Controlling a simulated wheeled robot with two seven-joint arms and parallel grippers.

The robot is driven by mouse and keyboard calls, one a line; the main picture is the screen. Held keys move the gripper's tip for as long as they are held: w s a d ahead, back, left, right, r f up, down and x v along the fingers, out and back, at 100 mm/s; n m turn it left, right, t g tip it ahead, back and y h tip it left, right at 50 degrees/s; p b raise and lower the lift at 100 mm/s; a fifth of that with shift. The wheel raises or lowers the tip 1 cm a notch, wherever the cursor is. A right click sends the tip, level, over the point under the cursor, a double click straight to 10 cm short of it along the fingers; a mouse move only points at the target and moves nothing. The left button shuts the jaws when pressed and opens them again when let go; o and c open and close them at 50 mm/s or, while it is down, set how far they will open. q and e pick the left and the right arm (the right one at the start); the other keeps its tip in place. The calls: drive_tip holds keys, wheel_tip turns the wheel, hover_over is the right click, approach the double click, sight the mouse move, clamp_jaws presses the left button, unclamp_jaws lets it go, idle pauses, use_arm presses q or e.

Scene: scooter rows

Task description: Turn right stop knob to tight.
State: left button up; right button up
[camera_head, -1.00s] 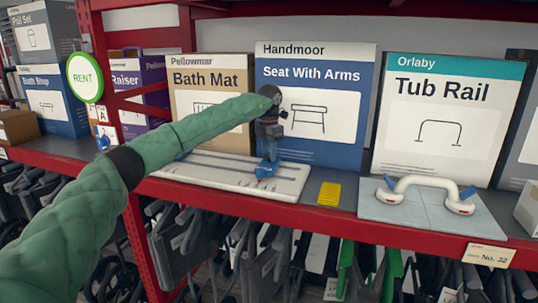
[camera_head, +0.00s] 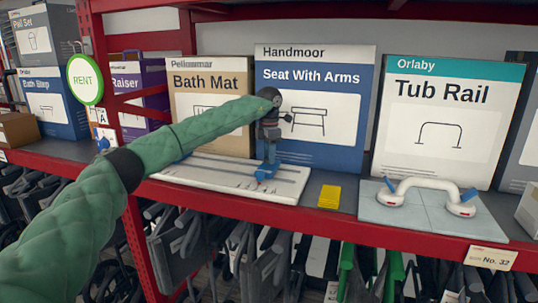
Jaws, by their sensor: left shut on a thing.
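A white board (camera_head: 225,180) with dark slots lies on the red shelf in front of the boxes. A blue knob (camera_head: 265,172) sits at the board's right part. My left gripper (camera_head: 267,160) points down over it, shut on the blue knob; its fingertips are small and partly hide the knob. Another blue piece on the board's far left is mostly hidden behind my left arm. No marking for tight is readable. My right gripper is not in view.
A yellow block (camera_head: 329,196) lies just right of the board. A white handle with suction cups (camera_head: 428,192) sits on a pale tile further right. Boxes for Bath Mat (camera_head: 211,82), Seat With Arms (camera_head: 320,140) and Tub Rail (camera_head: 440,125) stand close behind.

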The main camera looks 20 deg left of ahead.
use_arm(q)
drive_tip(key=o, duration=1)
wheel_tip(320, 180, up, 7)
drive_tip(key=shift+b, duration=0.95)
drive_tip(key=shift+r, duration=0.3)
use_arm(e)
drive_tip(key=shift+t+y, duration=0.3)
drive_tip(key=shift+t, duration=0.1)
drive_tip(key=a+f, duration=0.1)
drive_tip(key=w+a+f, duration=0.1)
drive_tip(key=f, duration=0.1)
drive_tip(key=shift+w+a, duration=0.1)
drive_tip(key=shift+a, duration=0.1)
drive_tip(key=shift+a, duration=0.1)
